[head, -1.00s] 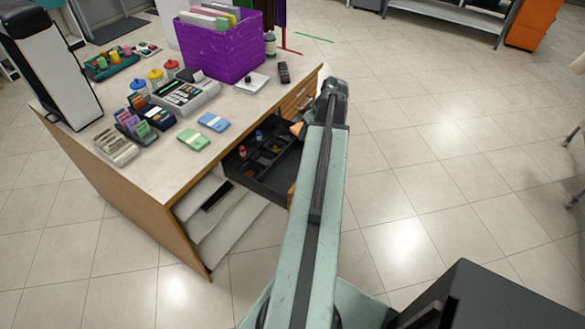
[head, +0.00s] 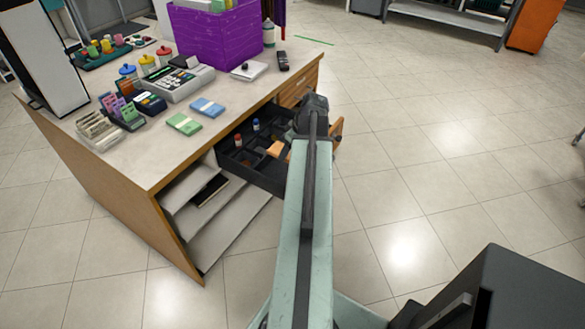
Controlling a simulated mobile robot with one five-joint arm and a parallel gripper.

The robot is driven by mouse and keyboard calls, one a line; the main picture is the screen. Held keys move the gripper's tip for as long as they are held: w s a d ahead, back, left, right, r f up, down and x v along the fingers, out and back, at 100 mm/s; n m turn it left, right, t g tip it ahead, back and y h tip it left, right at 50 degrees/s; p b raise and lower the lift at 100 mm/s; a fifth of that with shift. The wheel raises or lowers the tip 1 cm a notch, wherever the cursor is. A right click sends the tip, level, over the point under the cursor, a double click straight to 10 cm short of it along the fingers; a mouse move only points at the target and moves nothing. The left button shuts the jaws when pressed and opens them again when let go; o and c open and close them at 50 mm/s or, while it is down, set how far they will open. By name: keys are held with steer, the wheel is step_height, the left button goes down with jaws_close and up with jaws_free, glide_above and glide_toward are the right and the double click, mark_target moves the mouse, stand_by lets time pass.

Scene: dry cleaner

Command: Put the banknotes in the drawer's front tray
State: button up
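A tan block (head: 275,148), which looks like a bundle of banknotes, shows over or in the open black drawer (head: 262,174), just left of my arm. My gripper (head: 295,145) is at the drawer; my arm hides its fingers and part of the drawer, so I cannot see its grip or whether the bundle touches the tray floor. The drawer is divided into trays, and its wooden front (head: 337,130) shows right of my arm. Green banknotes (head: 184,123) and blue banknotes (head: 207,107) lie on the counter.
Small bottles (head: 238,140) stand in the drawer's left part. The counter (head: 150,165) holds a card terminal (head: 150,102), a register (head: 180,82), a purple bin (head: 215,40) and a notepad (head: 249,70). Open shelves (head: 225,215) are below.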

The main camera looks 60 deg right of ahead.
mark_target(286, 169)
step_height(286, 169, down, 8)
steer(key=b, duration=0.6)
steer(key=shift+r, duration=0.3)
steer(key=shift+f, duration=0.2)
steer(key=o, duration=1.6)
steer(key=shift+c, duration=0.2)
steer(key=shift+r, duration=0.15)
steer(key=shift+s+r+p, duration=0.1)
steer(key=shift+r+p, duration=0.25)
steer(key=shift+p, duration=0.05)
steer(key=p+v, duration=1)
steer(key=v, duration=0.1)
steer(key=shift+r+p, duration=0.3)
steer(key=shift+p, duration=0.05)
steer(key=shift+s+f, duration=0.1)
